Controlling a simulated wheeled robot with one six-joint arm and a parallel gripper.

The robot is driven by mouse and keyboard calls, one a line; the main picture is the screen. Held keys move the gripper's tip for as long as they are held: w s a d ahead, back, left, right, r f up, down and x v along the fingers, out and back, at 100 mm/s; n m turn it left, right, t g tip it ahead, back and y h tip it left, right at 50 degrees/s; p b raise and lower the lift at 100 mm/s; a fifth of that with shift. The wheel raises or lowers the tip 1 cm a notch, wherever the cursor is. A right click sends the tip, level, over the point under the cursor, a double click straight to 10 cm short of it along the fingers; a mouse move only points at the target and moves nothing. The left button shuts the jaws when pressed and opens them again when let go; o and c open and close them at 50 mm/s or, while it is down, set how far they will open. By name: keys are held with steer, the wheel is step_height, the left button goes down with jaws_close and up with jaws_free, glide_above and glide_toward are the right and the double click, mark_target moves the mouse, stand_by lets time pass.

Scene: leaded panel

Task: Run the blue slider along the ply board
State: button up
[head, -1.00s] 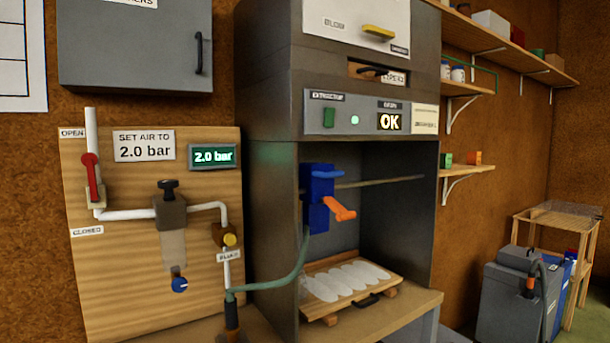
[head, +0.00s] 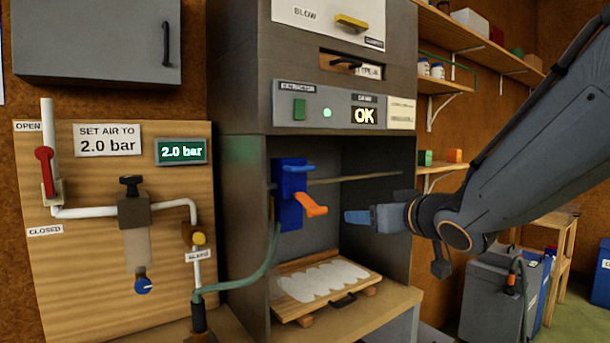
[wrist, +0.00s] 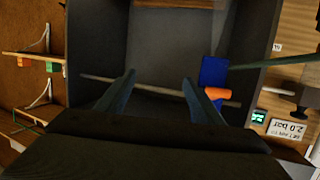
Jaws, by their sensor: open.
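The blue slider (head: 290,195) sits at the left end of a thin horizontal rail (head: 350,178) inside the grey booth. An orange handle (head: 312,205) sticks out from its lower front, and a green hose hangs from it. The ply board (head: 370,292) lies low in the booth with pale oval pieces on it. My gripper (head: 362,216) is to the right of the orange handle, apart from it. In the wrist view my gripper (wrist: 158,88) is open and empty, with the blue slider (wrist: 213,72) and orange handle (wrist: 217,93) beside its right finger.
The booth walls enclose the rail at left and right. A panel above (head: 340,110) reads OK. At left, a valve board (head: 90,270) carries a gauge reading 2.0 bar. A grey bin (head: 490,305) stands at right.

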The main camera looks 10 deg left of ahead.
mark_target(308, 170)
steer(key=s+a+r+n+g+y, duration=0.1)
steer(key=s+a+r+n+y, duration=0.4)
steer(key=a+r, duration=0.4)
steer(key=shift+m+y, duration=0.4)
steer(key=shift+m, duration=0.2)
steer(key=x, duration=0.4)
steer(key=p+x, duration=0.1)
steer(key=x, duration=0.3)
steer(key=shift+w, duration=0.4)
